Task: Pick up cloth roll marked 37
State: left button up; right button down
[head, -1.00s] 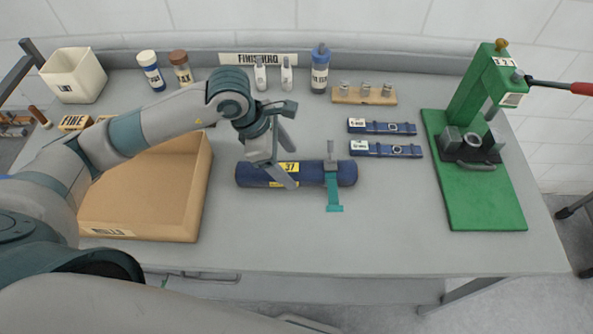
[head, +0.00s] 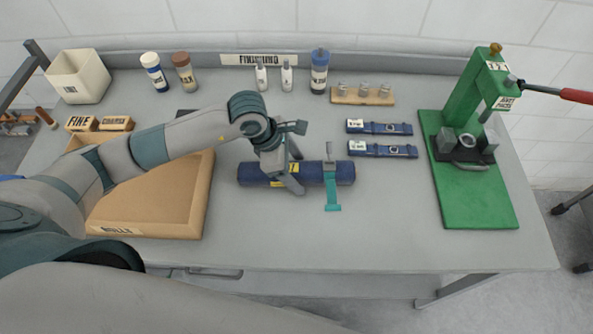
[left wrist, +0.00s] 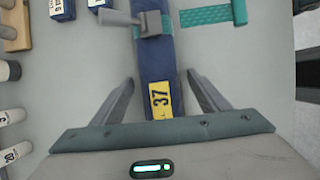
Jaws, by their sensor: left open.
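The cloth roll marked 37 (head: 325,173) is a dark blue cylinder lying on the grey table, with a yellow label and a teal strap with a grey buckle around its right part. In the left wrist view the roll (left wrist: 158,62) runs away from me, its 37 label facing up. My left gripper (head: 292,178) is open above the label end of the roll. In the left wrist view the two fingers of my left gripper (left wrist: 161,88) stand on either side of the roll, with gaps showing. My right gripper is not in view.
A tan tray (head: 207,205) labelled rolls lies left of the roll, partly under my arm. A green press (head: 475,200) stands at the right. The table front is clear.

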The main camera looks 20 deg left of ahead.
aim_at(300, 166)
pick_arm(q)
jog(key=shift+c, duration=0.6)
jog(key=c, duration=1.4)
jog(key=shift+r, duration=0.2)
jog(key=shift+c, duration=0.2)
jog(key=shift+w+r+b, duration=0.1)
jog(key=shift+r+b, duration=0.4)
jog(key=shift+b, duration=0.05)
notch_tip(300, 166, up, 2)
jog(key=shift+r+b, duration=0.1)
jog(key=shift+b, duration=0.65)
jog(key=s+d+r+b, duration=0.4)
jog(key=d+r, duration=0.3)
jog(key=d, duration=0.3)
jog(key=shift+s+d+r+b, duration=0.25)
jog(key=shift+s+r+b, duration=0.05)
jog(key=shift+s, duration=0.3)
